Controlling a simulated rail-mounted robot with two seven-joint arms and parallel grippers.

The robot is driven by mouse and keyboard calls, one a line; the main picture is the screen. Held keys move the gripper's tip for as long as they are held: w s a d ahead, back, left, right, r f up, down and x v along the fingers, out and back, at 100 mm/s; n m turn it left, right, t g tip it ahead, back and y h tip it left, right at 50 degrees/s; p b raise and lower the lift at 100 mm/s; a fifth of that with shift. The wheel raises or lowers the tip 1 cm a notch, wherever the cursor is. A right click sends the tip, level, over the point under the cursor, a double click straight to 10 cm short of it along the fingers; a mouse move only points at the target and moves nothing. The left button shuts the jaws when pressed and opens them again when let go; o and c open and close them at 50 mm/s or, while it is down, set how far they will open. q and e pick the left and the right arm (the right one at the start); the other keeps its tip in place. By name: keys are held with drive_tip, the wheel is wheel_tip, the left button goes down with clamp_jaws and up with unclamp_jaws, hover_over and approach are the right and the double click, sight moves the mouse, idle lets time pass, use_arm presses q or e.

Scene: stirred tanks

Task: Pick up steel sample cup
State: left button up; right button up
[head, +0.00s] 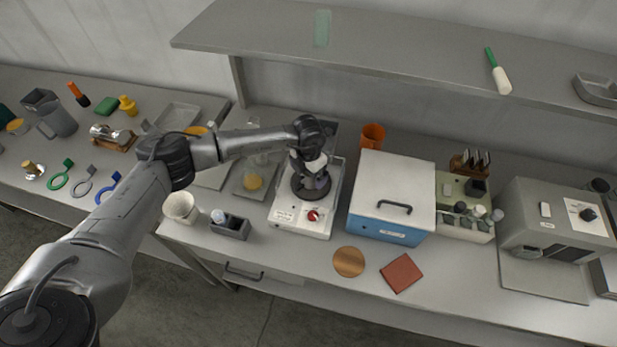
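My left gripper (317,186) points down over the dark round plate of a white stirrer (285,217) with a red knob. A small pale grey shape shows at its fingers, but I cannot tell whether it is the steel sample cup or part of the gripper. The fingers are too small and overlapped to tell open from shut. I cannot surely identify the steel sample cup. A grey metal-looking jug (58,121) stands at the far left, and a dark cup (598,186) at the far right. My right gripper is out of view.
A blue-and-white box (393,192) stands right of the stirrer, with an orange cup (372,135) behind it. A white cup (181,207) and a grey holder (231,226) stand left. A shelf (400,50) overhangs the back. The front bench around a cork disc (348,261) and red-brown pad (401,273) is fairly clear.

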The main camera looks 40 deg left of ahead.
use_arm(q)
drive_tip(key=c, duration=1)
drive_tip(key=shift+r, duration=0.1)
drive_tip(key=shift+c, duration=0.2)
